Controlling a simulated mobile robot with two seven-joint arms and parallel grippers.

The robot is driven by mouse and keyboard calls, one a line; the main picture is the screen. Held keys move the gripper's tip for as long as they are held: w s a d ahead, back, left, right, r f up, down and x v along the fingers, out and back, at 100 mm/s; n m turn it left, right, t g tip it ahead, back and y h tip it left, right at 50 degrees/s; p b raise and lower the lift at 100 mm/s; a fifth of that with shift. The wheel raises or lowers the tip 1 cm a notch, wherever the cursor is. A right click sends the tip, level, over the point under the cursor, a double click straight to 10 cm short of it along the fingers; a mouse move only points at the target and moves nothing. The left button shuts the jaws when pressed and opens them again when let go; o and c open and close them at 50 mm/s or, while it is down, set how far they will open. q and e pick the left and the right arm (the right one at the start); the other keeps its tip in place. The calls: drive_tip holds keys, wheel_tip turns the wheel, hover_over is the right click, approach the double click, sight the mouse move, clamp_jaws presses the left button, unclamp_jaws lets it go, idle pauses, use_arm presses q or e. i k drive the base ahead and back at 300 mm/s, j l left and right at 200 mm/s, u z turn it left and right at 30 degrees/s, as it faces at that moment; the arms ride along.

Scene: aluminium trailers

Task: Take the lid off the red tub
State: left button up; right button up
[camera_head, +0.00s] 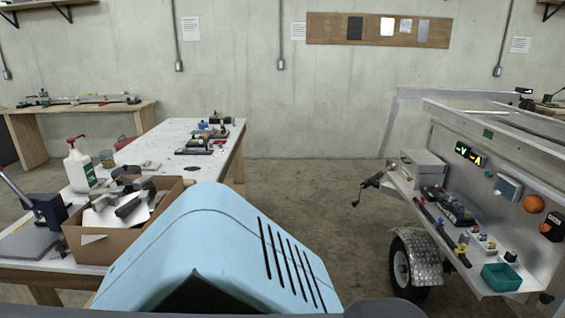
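No tub with a lid can be clearly made out. A small red object (124,142) sits on the white-topped workbench (158,135) at left, behind a small greenish jar (106,159). It is too small to tell whether it is the red tub or whether a lid is on it. Neither of my grippers shows in the head view.
A cardboard box (92,247) of metal pieces and a white pump bottle (79,168) stand on the bench's near part. At right is an aluminium trailer with a green bin (501,277) and a grey box (423,169). Open floor (310,200) lies between.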

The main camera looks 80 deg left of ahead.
sight(125, 168)
drive_tip(key=u, duration=0.45)
drive_tip(key=j+u, duration=0.1)
drive_tip(key=u, duration=0.8)
drive_tip(key=j+u, duration=0.1)
drive_tip(key=u, duration=1.3)
drive_tip(key=i+u, duration=0.1)
drive_tip(key=u, duration=0.8)
drive_tip(key=i+l+u, duration=0.1)
drive_tip(key=l, duration=0.25)
drive_tip(key=i+l+u, duration=0.1)
drive_tip(key=i+l, duration=0.45)
drive_tip(key=l, duration=0.25)
drive_tip(key=i+l+u, duration=0.15)
drive_tip(key=l, duration=0.25)
drive_tip(key=i+l+u, duration=0.1)
drive_tip(key=l, duration=0.3)
drive_tip(key=i+l+u, duration=0.1)
drive_tip(key=i+l, duration=0.15)
drive_tip(key=l, duration=0.2)
drive_tip(key=i+l, duration=0.15)
drive_tip(key=l, duration=0.25)
drive_tip(key=i+l+u, duration=0.15)
drive_tip(key=l, duration=0.3)
